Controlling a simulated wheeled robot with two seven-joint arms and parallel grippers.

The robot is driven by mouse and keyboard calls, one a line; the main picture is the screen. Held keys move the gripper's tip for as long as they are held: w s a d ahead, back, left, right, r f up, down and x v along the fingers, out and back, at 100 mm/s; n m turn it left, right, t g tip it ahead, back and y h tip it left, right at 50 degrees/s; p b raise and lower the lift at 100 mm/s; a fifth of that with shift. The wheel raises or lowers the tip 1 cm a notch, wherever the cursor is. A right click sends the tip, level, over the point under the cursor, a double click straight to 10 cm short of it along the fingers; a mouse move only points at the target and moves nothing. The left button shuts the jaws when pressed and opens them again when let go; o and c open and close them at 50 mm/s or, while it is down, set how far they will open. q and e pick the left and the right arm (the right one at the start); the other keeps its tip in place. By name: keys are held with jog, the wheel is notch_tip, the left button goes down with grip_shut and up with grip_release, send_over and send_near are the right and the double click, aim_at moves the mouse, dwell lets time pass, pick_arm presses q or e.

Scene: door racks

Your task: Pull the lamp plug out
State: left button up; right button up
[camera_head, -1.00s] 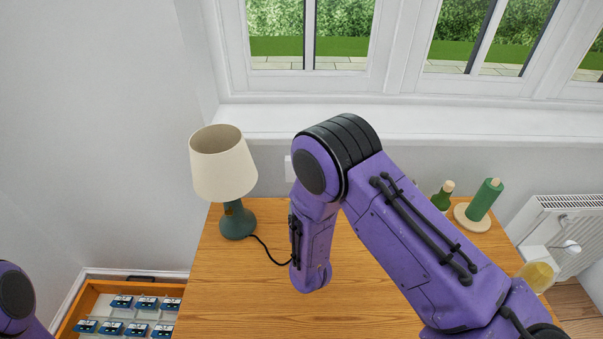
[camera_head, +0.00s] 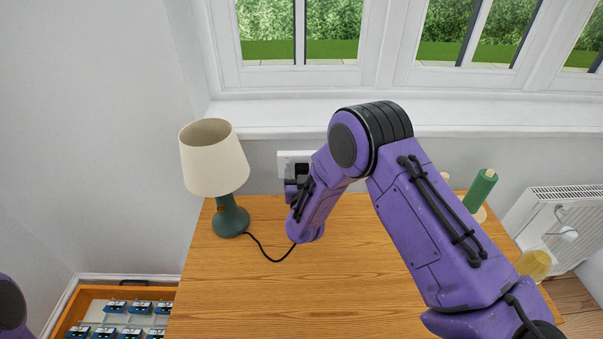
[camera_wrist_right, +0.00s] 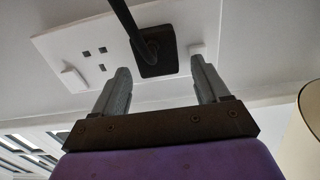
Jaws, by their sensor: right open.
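The black lamp plug (camera_wrist_right: 158,52) sits in the white wall socket plate (camera_wrist_right: 75,48), its cord rising from it in the right wrist view. In the head view the plug (camera_head: 301,169) shows dark against the socket plate (camera_head: 287,157). My right gripper (camera_wrist_right: 165,75) is open, its two fingers on either side below the plug, with nothing between their tips that I can see held. The lamp (camera_head: 214,170) has a cream shade and green base and stands on the wooden table; its black cord (camera_head: 268,253) runs under my right arm. My left gripper is out of view.
The wooden table (camera_head: 250,300) is mostly clear in front. A window sill (camera_head: 270,118) runs above the socket. An orange-framed tray (camera_head: 85,297) lies at lower left.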

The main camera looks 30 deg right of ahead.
jog(key=c, duration=1.2)
jog(key=shift+o, duration=0.2)
jog(key=shift+s+a, duration=0.25)
jog(key=shift+s, duration=0.2)
jog(key=shift+p+v, duration=0.85)
jog(key=shift+v, duration=1.55)
